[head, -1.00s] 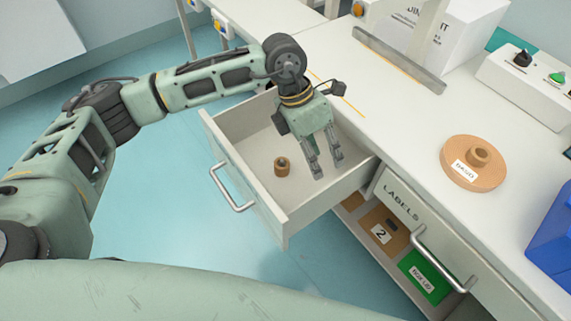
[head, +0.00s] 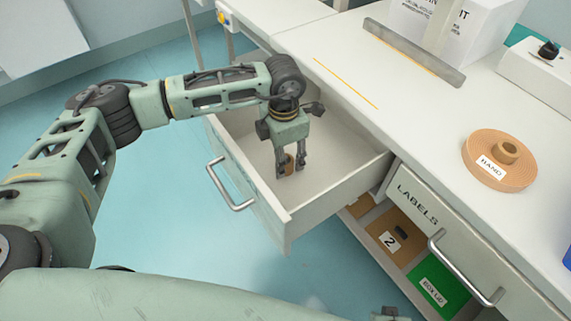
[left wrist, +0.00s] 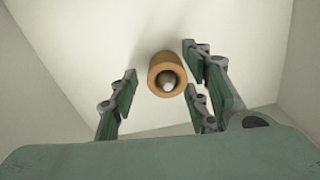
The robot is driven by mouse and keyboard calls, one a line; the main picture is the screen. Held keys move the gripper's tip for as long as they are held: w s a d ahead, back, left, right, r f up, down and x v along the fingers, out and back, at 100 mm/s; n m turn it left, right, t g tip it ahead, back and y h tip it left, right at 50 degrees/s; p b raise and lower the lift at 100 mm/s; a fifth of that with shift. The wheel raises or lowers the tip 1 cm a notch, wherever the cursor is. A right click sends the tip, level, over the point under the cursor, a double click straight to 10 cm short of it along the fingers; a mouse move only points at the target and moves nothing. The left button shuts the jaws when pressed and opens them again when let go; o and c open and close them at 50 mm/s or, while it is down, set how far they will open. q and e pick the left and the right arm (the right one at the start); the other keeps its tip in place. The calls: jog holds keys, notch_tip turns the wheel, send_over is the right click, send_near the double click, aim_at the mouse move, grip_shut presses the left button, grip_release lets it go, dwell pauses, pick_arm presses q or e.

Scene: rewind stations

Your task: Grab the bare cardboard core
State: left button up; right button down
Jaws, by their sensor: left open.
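The bare cardboard core (head: 288,162) is a small brown tube standing upright on the floor of the open drawer (head: 340,177). In the left wrist view the core (left wrist: 167,66) shows its round hollow end, between the finger on the left and the two fingers on the right, with gaps on both sides. My left gripper (head: 290,168) points down into the drawer, open, with its fingers at the core and partly hiding it in the head view. I cannot see it gripping the core.
The drawer's front wall and metal handle (head: 231,187) stand close to the gripper. On the worktop lie a brown tape roll (head: 497,170) labelled HAND and a metal bar (head: 412,52). A closed LABELS drawer (head: 420,210) and a shelf with bins are at lower right.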

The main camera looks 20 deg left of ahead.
pick_arm(q)
jog(key=shift+f, duration=0.35)
jog(key=c, duration=0.8)
jog(key=shift+c, duration=0.2)
